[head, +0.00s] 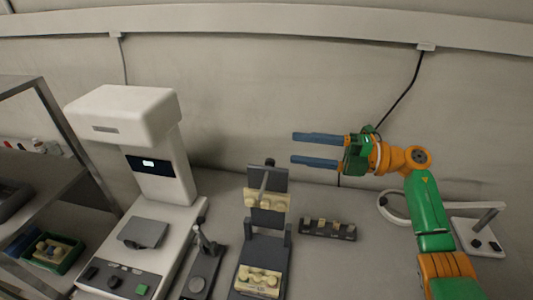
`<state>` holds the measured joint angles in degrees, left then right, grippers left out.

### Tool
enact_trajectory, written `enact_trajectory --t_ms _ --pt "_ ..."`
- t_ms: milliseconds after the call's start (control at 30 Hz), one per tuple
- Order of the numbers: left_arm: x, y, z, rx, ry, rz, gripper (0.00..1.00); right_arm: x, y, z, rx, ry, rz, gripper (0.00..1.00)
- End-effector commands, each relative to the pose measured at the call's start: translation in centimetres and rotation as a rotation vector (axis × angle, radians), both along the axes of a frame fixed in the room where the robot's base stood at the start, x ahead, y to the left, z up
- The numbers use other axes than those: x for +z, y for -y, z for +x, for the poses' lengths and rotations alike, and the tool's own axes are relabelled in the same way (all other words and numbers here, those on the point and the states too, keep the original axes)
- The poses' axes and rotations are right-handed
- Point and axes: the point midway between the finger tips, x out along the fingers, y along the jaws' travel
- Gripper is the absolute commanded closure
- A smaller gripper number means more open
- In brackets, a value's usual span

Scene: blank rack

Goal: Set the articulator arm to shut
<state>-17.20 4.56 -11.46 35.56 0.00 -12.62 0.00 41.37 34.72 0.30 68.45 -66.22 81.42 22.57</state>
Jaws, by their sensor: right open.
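The articulator (274,248) is a dark grey hinged device standing on the bench in the middle of the head view. Its upper arm (270,178) stands raised, nearly upright, with a cream dental cast (266,201) on its front. A second cream cast (259,281) sits on the lower base. The articulator arm is open, well apart from the base. My right gripper (293,148) is open and empty, its two blue fingers pointing left. In the picture it is to the right of and above the raised arm, apart from it. My left gripper is not in view.
A white machine (158,165) stands left of the articulator, with a small grey lever stand (205,265) between them. A dark block with cream pieces (328,229) lies right of the articulator. A ring lamp (474,235) stands far right. A shelf (45,170) is at left.

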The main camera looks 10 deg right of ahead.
Motion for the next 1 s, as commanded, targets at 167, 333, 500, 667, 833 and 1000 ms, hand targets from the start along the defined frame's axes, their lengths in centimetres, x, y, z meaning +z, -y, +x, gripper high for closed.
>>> enact_trajectory --t_ms 167,333,500,667,833,1000 --pt "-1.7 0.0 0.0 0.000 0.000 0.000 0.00 -1.7 0.0 0.0 0.000 0.001 -0.001 0.42" --pt "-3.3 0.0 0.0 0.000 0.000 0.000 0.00 -3.3 0.0 0.0 0.000 0.001 -0.001 0.42" --pt "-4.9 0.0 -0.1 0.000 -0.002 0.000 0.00 -4.9 0.0 0.0 0.000 0.001 -0.001 0.42" --pt "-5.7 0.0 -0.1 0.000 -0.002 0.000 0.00 -5.8 -0.2 0.1 0.000 0.000 0.000 0.42" --pt "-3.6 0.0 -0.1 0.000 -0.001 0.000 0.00 -5.0 -3.0 1.2 0.002 0.000 0.004 0.42" --pt "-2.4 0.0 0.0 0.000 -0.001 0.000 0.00 -5.2 -5.7 2.3 0.001 0.000 0.003 0.42"
